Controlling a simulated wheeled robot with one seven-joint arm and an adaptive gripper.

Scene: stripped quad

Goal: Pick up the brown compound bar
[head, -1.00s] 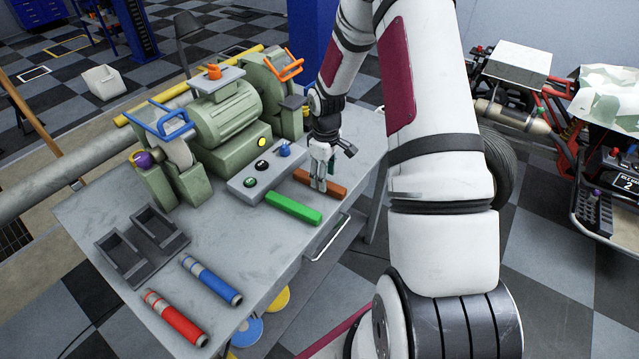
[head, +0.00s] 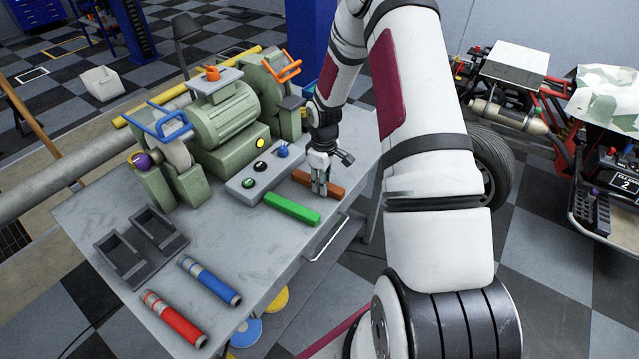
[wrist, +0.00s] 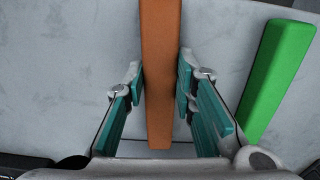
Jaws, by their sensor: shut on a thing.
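The brown compound bar (head: 335,192) lies near the right end of the grey workbench (head: 250,263). My gripper (head: 319,192) is over it, pointing down, with its fingers on either side of the bar's middle. In the wrist view the bar (wrist: 161,50) runs lengthwise between the teal finger pads, and my gripper (wrist: 161,82) is shut on it. The bar appears to be at the bench surface; I cannot tell any gap beneath it. The fingers hide part of the bar in the head view.
A green bar (head: 292,209) lies close beside the brown one and also shows in the wrist view (wrist: 280,75). The bench grinder (head: 222,122) and a switch box (head: 258,172) stand behind. Blue (head: 210,279) and red (head: 175,319) tubes and dark trays (head: 122,258) are farther left.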

